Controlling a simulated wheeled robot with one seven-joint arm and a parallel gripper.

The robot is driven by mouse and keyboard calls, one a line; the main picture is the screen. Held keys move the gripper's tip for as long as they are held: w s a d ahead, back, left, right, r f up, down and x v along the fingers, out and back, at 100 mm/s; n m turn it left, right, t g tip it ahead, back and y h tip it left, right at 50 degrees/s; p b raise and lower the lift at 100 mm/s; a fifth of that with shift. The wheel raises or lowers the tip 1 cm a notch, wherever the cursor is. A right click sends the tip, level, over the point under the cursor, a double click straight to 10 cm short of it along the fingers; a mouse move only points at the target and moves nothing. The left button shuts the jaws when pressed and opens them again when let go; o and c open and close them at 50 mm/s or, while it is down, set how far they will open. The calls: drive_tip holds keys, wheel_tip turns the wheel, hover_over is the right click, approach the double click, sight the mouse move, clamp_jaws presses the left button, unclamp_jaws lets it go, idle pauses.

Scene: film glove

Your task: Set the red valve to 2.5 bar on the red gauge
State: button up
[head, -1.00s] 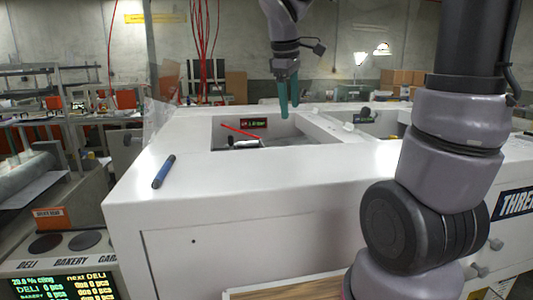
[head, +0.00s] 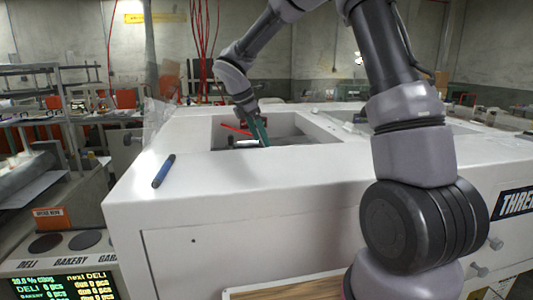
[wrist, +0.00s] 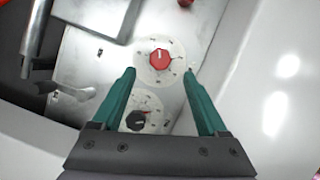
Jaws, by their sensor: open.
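The red valve knob (wrist: 160,58) with a white pointer mark sits on a pale round dial plate in the wrist view. The pointer is roughly toward the top of the picture. My gripper (wrist: 158,75) is open, its two green fingers on either side of the line to the red knob. I cannot tell whether the tips are level with the knob. The wrist view shows nothing held. In the head view my gripper (head: 263,136) reaches down into the machine's recess. The small dark display at the recess's back wall is largely hidden by my gripper, and no reading is legible.
A black knob (wrist: 138,121) on a similar dial lies between the fingers, nearer the palm. A metal cylinder (wrist: 35,40) is at the left. The white machine top (head: 290,180) surrounds the recess; a blue pen-like rod (head: 163,171) lies on it. A red rod (head: 237,129) shows inside.

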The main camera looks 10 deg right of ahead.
drive_tip(key=x, duration=0.6)
drive_tip(key=shift+d+f, duration=0.15)
drive_tip(key=shift+f, duration=0.2)
clamp_jaws()
